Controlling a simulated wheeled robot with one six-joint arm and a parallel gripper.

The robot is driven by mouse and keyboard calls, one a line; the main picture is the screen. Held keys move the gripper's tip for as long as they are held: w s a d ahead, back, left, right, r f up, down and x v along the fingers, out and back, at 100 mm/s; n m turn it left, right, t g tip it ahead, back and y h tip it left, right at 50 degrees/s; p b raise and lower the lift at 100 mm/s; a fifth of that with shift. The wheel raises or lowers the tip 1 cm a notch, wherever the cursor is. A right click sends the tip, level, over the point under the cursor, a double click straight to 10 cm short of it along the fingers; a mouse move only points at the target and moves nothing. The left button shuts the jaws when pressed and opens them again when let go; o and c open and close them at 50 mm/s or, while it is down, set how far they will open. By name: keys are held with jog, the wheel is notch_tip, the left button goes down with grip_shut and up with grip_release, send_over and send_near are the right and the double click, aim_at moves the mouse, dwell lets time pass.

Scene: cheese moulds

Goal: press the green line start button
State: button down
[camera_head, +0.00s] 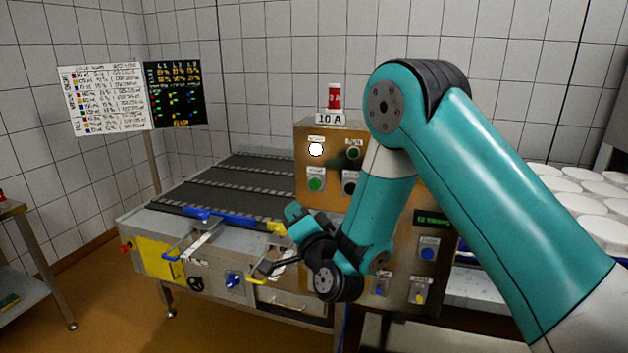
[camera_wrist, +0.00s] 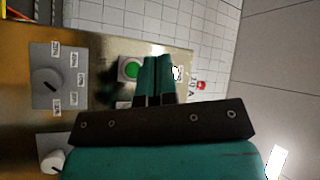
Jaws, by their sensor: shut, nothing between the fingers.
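The green start button (camera_head: 315,184) sits on the lower left of the brass-coloured control panel (camera_head: 329,213), below a glowing white lamp (camera_head: 316,149). In the wrist view the panel appears turned on its side, with the green button (camera_wrist: 131,69) just left of my fingers. My gripper (camera_wrist: 157,60) is shut, its two teal fingers side by side and empty. The fingertips show between the green button and the white lamp (camera_wrist: 177,72). In the head view my arm hangs in front of the panel, hiding part of its right side. The fingertips are hard to make out there.
A dark lamp (camera_head: 353,153) and a black control (camera_head: 349,183) flank the button. A red beacon (camera_head: 334,96) tops the panel. A conveyor (camera_head: 222,187) stands behind, left. White moulds (camera_head: 585,205) sit at right. A grey selector plate (camera_wrist: 45,85) shows in the wrist view.

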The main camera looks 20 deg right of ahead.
aim_at(315, 184)
dwell(0.3)
jog(key=shift+w+d+b, duration=0.85)
jog(key=shift+w, duration=0.35)
jog(key=shift+w+d+b, duration=0.85)
jog(key=shift+w+d, duration=0.05)
jog(key=shift+w, duration=0.3)
jog(key=shift+w+d+b, duration=0.85)
jog(key=shift+w, duration=0.35)
jog(key=shift+w+d, duration=0.25)
jog(key=shift+w, duration=0.1)
